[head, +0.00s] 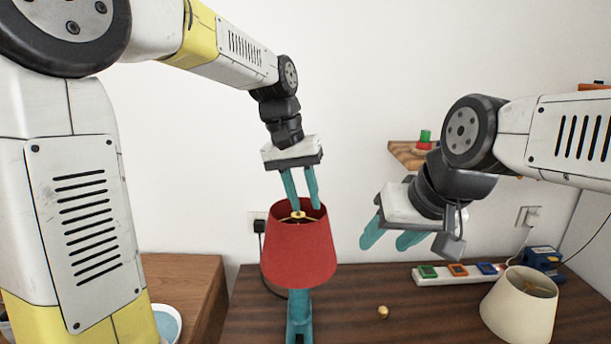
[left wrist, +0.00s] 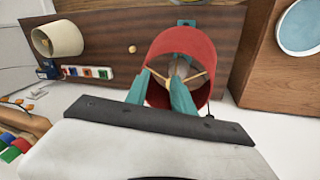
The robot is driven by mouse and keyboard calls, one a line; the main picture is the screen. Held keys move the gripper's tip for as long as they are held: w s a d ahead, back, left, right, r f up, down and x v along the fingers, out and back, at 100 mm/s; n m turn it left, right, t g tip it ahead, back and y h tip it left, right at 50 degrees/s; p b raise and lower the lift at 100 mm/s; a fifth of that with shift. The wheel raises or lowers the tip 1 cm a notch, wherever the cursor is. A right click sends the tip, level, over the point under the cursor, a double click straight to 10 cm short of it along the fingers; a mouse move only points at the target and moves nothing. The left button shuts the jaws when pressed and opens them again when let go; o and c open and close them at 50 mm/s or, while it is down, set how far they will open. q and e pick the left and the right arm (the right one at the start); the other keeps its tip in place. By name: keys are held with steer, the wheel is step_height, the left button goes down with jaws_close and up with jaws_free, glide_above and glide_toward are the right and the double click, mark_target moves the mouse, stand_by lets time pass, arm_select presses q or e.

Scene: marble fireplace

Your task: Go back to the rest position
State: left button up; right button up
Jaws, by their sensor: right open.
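A red lampshade (head: 300,255) sits on a teal lamp base (head: 299,315) on the dark wooden table, with a gold fitting (head: 297,215) at its top opening. My left gripper (head: 307,207) points down at that opening, its two teal fingers apart. In the left wrist view the fingers (left wrist: 161,78) reach into the opening of the red shade (left wrist: 165,45), beside its thin bars and a bulb. Whether they touch or grip anything there is unclear. My right gripper (head: 386,243) is open and empty, above the table's back right of the red lamp.
A cream lampshade (head: 520,305) stands at the right. Behind it are a power strip (head: 458,273) with colored switches and a blue device (head: 543,260). A small gold ball (head: 382,312) lies mid-table. A wooden shelf (head: 402,152) hangs on the wall; a blue bowl (head: 168,320) stands left.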

arm_select(q)
steer(key=s+a+n+t, duration=0.2)
steer(key=s+a+t, duration=0.3)
steer(key=s+a, duration=1)
steer(key=shift+f+t+y, duration=0.15)
steer(key=shift+t+y, duration=0.15)
steer(key=shift+t, duration=0.1)
